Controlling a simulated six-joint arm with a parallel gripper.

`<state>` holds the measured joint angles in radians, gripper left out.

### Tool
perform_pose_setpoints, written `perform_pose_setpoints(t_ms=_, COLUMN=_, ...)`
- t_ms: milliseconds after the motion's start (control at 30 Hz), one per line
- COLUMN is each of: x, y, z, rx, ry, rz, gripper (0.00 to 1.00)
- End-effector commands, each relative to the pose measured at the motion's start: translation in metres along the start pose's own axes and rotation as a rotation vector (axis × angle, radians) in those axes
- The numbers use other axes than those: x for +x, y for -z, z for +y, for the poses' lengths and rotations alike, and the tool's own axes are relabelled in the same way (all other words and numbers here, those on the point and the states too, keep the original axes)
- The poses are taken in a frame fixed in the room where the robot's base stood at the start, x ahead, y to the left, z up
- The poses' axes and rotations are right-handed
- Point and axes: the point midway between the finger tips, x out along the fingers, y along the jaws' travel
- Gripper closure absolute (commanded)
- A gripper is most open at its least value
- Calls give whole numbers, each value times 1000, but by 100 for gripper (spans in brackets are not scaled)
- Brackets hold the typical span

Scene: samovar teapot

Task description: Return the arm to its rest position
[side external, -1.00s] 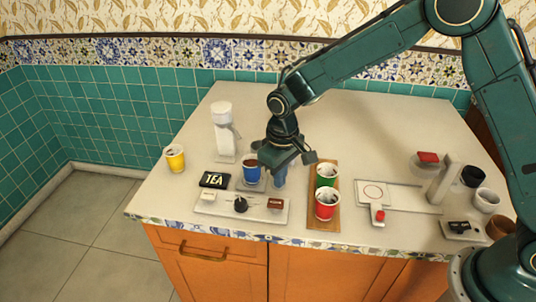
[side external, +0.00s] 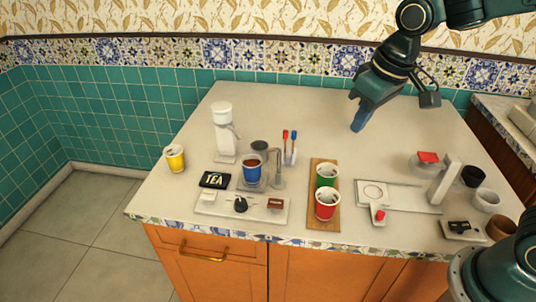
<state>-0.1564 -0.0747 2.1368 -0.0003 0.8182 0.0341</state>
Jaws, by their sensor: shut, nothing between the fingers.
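My gripper (side external: 358,124) is at the upper right of the side external view, raised over the back part of the counter. Its blue fingers are shut with nothing between them, pointing down and left. It is apart from every object. My arm reaches up and out of the top right of the picture.
On the counter (side external: 300,105) stand a blue cup (side external: 252,173) by a grey dispenser, a white grinder-like device (side external: 223,135), a yellow cup (side external: 175,158) and a TEA box (side external: 214,180). A green cup (side external: 326,171) and red cup (side external: 327,205) stand on a wooden board (side external: 323,226). The counter's back middle is clear.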

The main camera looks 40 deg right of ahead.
Motion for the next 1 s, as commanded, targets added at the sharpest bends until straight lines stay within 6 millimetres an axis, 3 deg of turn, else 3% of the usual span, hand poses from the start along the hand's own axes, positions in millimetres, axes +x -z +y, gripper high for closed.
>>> perform_pose_setpoints(t_ms=200, x=-32, y=-34, z=13, rx=29, ry=-10, rz=59, gripper=100)
perform_pose_setpoints(t_ms=500, x=-60, y=-85, z=25, rx=66, ry=-26, rz=135, gripper=100)
perform_pose_setpoints(t_ms=800, x=-73, y=-133, z=32, rx=100, ry=-45, rz=204, gripper=100)
perform_pose_setpoints(t_ms=1000, x=-74, y=-149, z=33, rx=111, ry=-53, rz=228, gripper=100)
